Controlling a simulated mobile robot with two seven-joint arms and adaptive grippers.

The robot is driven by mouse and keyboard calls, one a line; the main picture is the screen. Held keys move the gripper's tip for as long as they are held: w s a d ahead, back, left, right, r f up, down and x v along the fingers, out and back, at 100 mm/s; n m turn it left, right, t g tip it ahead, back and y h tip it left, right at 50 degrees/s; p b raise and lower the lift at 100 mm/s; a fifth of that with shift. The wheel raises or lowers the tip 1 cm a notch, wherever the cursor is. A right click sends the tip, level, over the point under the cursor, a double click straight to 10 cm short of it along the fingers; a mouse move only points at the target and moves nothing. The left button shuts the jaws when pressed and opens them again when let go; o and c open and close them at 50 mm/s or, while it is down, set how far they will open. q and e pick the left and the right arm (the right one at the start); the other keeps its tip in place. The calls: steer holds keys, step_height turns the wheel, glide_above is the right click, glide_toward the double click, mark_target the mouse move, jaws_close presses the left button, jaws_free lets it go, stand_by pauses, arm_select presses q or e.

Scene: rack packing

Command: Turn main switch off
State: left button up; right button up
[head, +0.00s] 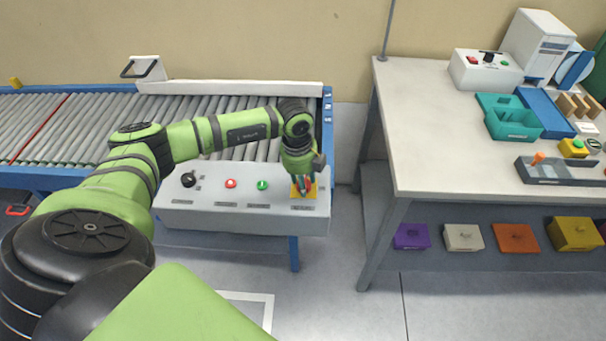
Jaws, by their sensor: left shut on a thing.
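A grey control panel (240,213) stands in front of the roller conveyor. On it are a black knob (188,180), a red button (231,183) and a green button (262,185). At its right end is a yellow plate (312,198) with a red switch part (308,184) on it, the likely main switch. My left gripper (303,185) points down over this plate and is shut on the red switch part. The fingers hide most of the switch, so its exact angle cannot be told. My right gripper is not in view.
The roller conveyor (90,118) runs behind the panel. To the right, a white workbench (430,110) holds a control box (485,72), a teal tray (512,125) and other items. Several coloured bins, including a purple one (411,236), sit below it. A floor gap separates panel and bench.

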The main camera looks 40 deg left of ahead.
arm_select(q)
steer(key=shift+w+a+r, duration=0.25)
steer(key=o, duration=1)
steer(key=shift+o, duration=0.6)
steer(key=shift+f, duration=0.2)
step_height(320, 180, up, 12)
steer(key=s, duration=0.1)
steer(key=shift+a, duration=0.25)
steer(key=shift+s, duration=0.1)
